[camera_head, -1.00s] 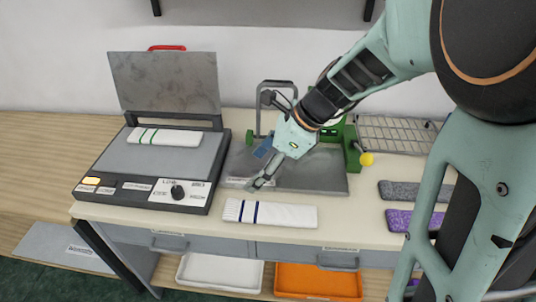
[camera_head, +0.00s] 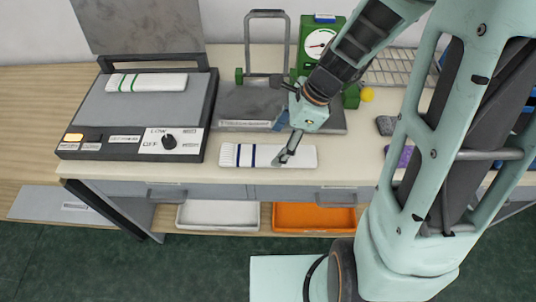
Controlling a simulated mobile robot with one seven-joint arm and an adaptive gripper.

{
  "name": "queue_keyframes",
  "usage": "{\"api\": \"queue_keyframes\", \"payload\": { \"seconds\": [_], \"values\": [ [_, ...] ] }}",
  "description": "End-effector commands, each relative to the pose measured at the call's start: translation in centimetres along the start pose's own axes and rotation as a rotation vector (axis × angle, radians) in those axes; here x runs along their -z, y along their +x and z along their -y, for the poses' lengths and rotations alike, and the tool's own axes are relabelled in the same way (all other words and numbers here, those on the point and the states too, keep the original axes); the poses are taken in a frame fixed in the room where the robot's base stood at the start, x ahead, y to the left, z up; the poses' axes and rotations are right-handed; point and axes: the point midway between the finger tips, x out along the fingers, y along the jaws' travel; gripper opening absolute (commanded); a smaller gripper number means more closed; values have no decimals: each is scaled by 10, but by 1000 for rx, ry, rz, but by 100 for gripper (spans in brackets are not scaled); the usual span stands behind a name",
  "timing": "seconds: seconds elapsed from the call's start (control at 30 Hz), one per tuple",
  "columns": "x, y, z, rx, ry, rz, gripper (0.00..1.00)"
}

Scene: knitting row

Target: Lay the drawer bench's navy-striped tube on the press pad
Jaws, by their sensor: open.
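The navy-striped tube (camera_head: 240,156) is white and flat, with navy stripes near its left end. It lies along the front of the bench top (camera_head: 190,171). My gripper (camera_head: 284,158) is open, with its fingertips over the right half of the tube; I cannot tell whether they touch it. The fingers hide a little of the tube. The press (camera_head: 140,100) stands at the left with its lid (camera_head: 140,25) raised. A white tube with green stripes (camera_head: 146,82) lies along the back of its grey pad (camera_head: 120,108). The front of the pad is bare.
A control strip with a black knob (camera_head: 169,141) runs along the press front. A grey plate (camera_head: 240,108) with a metal frame (camera_head: 267,14) and a green gauge (camera_head: 318,45) stand behind the tube. A wire rack (camera_head: 400,68) is at the right. White (camera_head: 218,215) and orange (camera_head: 314,216) trays sit below.

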Motion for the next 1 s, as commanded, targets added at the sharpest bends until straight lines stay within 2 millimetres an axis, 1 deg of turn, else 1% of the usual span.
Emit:
{"api": "queue_keyframes", "payload": {
  "seconds": [0.3, 0.4, 0.63, 0.93, 0.97, 1.0],
  "values": [
    [-2, 44, 2, -4, 1, 1, 71],
    [-2, 49, 2, -2, 0, 0, 71],
    [-2, 49, 2, -1, -1, 0, 71],
    [-2, 49, 2, -1, 0, 0, 38],
    [-2, 49, 2, -1, 0, 0, 35],
    [-2, 49, 3, -1, 0, 0, 35]
  ]
}}
